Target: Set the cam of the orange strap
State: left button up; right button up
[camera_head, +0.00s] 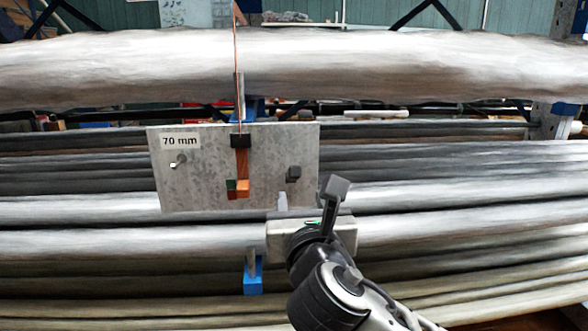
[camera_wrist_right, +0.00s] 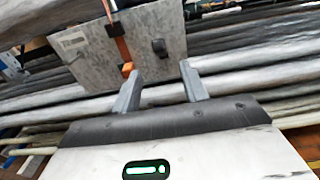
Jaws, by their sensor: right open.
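The orange strap (camera_head: 242,160) hangs down the front of a grey metal plate (camera_head: 208,190) labelled "70 mm". A black block (camera_head: 240,140) sits across the strap's upper part. At its lower end are an orange block (camera_head: 242,188) and a small green piece (camera_head: 231,185); I cannot tell which part is the cam. My right gripper (camera_head: 308,195) is below and right of the strap end, apart from it. In the right wrist view its two fingers (camera_wrist_right: 162,88) are spread and empty, with the orange block (camera_wrist_right: 127,69) beyond the left finger. My left gripper is not in view.
A dark grey knob (camera_head: 293,174) stands out at the plate's right side, near my right gripper. A pale peg (camera_head: 178,161) stands out at the left. Long grey pipes (camera_head: 450,190) run behind the plate, and a thick one (camera_head: 400,68) crosses above. A blue-ended post (camera_head: 253,280) is below.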

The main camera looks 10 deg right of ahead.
aim_at(294, 170)
jog(key=w+p, duration=0.1)
jog(key=w, duration=1.2)
grip_shut()
